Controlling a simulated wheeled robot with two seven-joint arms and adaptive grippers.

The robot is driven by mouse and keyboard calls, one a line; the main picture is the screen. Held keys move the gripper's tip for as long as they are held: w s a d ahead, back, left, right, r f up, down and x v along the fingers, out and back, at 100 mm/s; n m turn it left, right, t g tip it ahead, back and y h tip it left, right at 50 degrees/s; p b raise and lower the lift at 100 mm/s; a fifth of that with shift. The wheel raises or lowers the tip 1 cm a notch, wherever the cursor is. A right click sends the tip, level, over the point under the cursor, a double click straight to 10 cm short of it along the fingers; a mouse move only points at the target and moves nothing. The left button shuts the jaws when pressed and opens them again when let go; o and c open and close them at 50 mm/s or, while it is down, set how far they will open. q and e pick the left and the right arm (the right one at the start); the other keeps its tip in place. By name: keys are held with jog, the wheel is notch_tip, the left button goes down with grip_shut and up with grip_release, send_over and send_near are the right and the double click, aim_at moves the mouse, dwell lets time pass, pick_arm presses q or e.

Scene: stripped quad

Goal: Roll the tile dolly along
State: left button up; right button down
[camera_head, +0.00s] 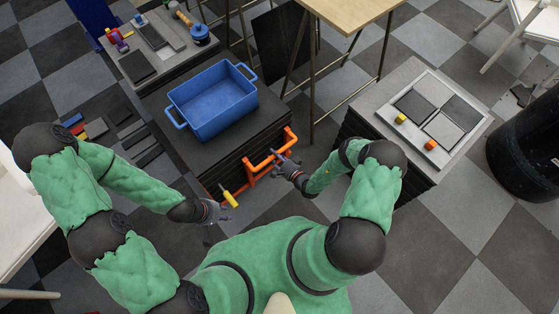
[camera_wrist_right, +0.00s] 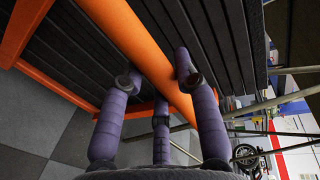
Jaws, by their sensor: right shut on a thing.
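The tile dolly (camera_head: 262,122) carries a dark stack of tiles, with an orange handle bar (camera_head: 262,163) at its near side. A blue tub (camera_head: 212,101) with two handles sits on top of the stack. My right gripper (camera_head: 287,160) is shut on the orange bar. In the right wrist view, the purple fingers (camera_wrist_right: 160,95) close around the orange bar (camera_wrist_right: 140,40), with the dark layered stack behind it. My left gripper (camera_head: 219,215) is open and empty, low and in front of the dolly, apart from the handle bar.
A yellow-handled tool (camera_head: 230,199) is at the dolly's near left corner. A grey stack with a tile tray (camera_head: 437,160) stands right. A wooden table (camera_head: 350,12) stands behind, and a black bin (camera_head: 525,150) at far right. Checkered floor (camera_head: 440,235) is clear at lower right.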

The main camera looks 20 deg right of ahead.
jog(key=shift+x, duration=0.8)
jog(key=shift+r, duration=0.2)
jog(key=c, duration=1.2)
grip_release()
jog(key=shift+w, duration=0.1)
jog(key=shift+c, duration=0.2)
jog(key=o, duration=0.3)
jog(key=shift+w+a+f, duration=0.1)
jog(key=shift+o, duration=0.2)
jog(key=v, duration=1.2)
